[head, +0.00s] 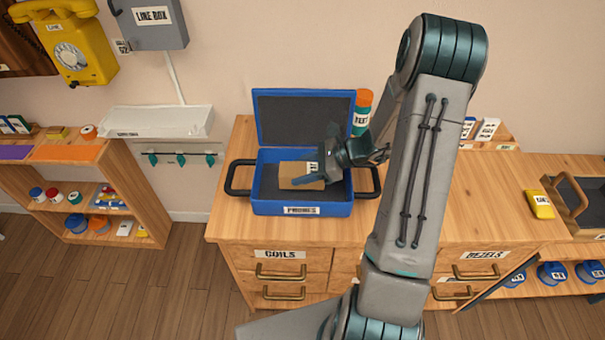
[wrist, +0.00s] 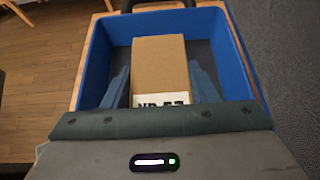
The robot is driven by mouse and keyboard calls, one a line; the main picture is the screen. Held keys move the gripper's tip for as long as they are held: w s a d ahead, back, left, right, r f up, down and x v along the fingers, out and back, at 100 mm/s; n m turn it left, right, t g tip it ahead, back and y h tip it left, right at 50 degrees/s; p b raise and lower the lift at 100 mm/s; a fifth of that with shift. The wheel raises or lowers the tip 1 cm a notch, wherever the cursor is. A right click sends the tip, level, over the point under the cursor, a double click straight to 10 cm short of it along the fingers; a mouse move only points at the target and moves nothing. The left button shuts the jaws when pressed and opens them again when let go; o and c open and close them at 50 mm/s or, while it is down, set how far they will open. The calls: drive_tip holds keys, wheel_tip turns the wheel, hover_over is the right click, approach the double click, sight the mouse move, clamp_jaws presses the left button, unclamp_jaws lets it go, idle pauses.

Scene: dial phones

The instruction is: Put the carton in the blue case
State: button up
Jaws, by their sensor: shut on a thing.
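The blue case (head: 268,207) stands open on the wooden cabinet top, its lid raised at the back and a label reading PHONES on its front. The brown carton (head: 296,172) is within the case's walls in the head view. My gripper (head: 309,174) reaches in from the right and is shut on the carton. In the wrist view the carton (wrist: 160,62) sits between the two teal fingers (wrist: 158,85), with a white label near the palm. The blue case wall (wrist: 98,55) surrounds it there. I cannot tell whether the carton touches the case floor.
An orange and green canister (head: 362,112) stands right behind the case. The case has black side handles (head: 238,178). The cabinet top (head: 475,200) is clear to the right. A yellow packet (head: 541,204) and a wooden tray (head: 578,195) lie farther right.

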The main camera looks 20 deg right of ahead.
drive_tip(key=shift+f, duration=1)
drive_tip(key=shift+f, duration=0.1)
drive_tip(key=shift+f, duration=0.15)
drive_tip(key=o, duration=1.1)
